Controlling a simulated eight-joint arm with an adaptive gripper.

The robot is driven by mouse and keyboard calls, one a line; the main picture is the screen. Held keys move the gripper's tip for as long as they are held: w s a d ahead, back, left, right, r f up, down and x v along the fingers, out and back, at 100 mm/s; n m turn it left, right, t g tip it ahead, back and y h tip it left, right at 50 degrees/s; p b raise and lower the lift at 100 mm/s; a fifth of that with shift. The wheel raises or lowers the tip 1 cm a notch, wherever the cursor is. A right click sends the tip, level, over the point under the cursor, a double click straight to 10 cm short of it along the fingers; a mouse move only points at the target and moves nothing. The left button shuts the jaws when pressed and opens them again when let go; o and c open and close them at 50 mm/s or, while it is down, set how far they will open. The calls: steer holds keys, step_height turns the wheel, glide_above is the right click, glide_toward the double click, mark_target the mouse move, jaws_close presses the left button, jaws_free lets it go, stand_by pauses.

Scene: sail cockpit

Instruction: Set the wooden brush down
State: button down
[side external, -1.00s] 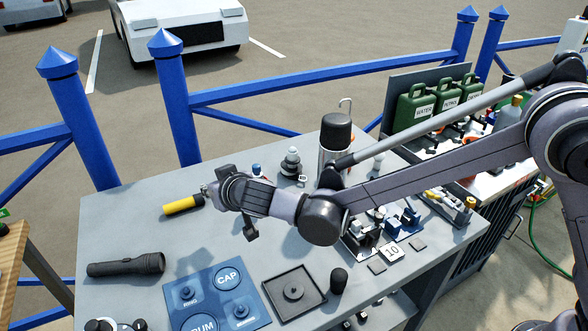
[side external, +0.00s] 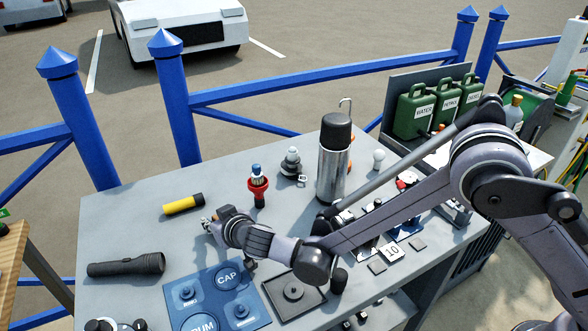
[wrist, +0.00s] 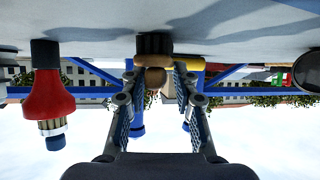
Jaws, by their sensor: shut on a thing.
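The wooden brush (wrist: 155,60) shows in the wrist view, with a brown wooden body and dark bristles pointing toward the grey table. My gripper (wrist: 157,84) is shut on the wooden body, with one finger on each side. The bristles are at or very near the table top; I cannot tell whether they touch. In the side view, my gripper (side external: 208,228) is low over the grey table (side external: 125,225), between the yellow-and-black cylinder and the blue board. The brush is mostly hidden there by my gripper.
A yellow-and-black cylinder (side external: 183,205) lies behind my gripper. A red-and-black item (side external: 258,187) and a steel flask (side external: 333,165) stand to the right. A black flashlight (side external: 126,265) lies left; a blue board (side external: 215,295) is in front.

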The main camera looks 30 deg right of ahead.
steer(key=shift+f, duration=0.1)
steer(key=c, duration=1)
jaws_free()
